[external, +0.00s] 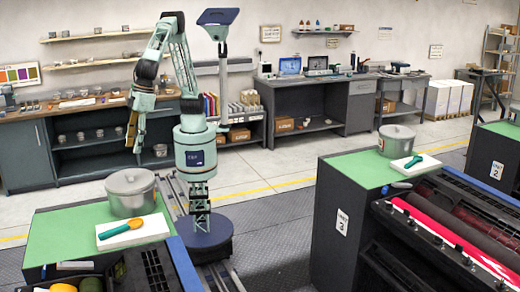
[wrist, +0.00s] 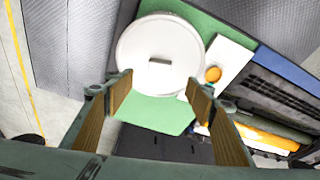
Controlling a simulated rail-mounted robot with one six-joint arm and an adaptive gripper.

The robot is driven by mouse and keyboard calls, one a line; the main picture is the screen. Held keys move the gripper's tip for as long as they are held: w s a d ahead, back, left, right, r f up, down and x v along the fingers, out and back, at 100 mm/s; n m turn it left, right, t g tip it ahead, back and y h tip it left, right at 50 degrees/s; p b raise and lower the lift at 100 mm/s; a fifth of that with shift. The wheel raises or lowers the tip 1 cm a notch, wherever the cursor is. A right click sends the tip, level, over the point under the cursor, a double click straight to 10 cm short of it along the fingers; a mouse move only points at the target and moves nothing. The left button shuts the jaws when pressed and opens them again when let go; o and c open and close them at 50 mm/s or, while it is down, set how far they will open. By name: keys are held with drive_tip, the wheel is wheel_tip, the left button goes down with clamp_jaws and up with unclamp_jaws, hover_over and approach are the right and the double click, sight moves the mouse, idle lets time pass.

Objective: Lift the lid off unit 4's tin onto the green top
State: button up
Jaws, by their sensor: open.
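A round grey tin with its lid on (external: 130,190) stands on the green top (external: 60,228) of the nearest unit at the left. No number shows on this unit. In the wrist view the pale round lid (wrist: 135,48) with its small bar handle (wrist: 160,62) lies just beyond my fingertips. The green top (wrist: 155,115) shows between and below the fingers. My gripper (wrist: 160,93) is open and empty, its wooden-looking finger pads wide apart. In the external view my gripper (external: 138,143) hangs above the tin, apart from it.
A white board (external: 133,233) with an orange-and-green tool (external: 121,227) lies beside the tin. Unit 3 (external: 342,222) stands to the right with its own tin (external: 396,140). Rollers (wrist: 262,133) lie beside the green top. Bare green shows left of the tin.

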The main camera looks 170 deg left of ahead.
hover_over(129, 175)
drive_tip(key=s+a, duration=0.1)
drive_tip(key=a, duration=0.1)
drive_tip(key=shift+d+f, duration=0.2)
drive_tip(key=shift+f, duration=3.75)
drive_tip(key=shift+p+x, duration=0.3)
drive_tip(key=shift+x, duration=2.25)
drive_tip(key=shift+c, duration=0.4)
drive_tip(key=c, duration=0.9)
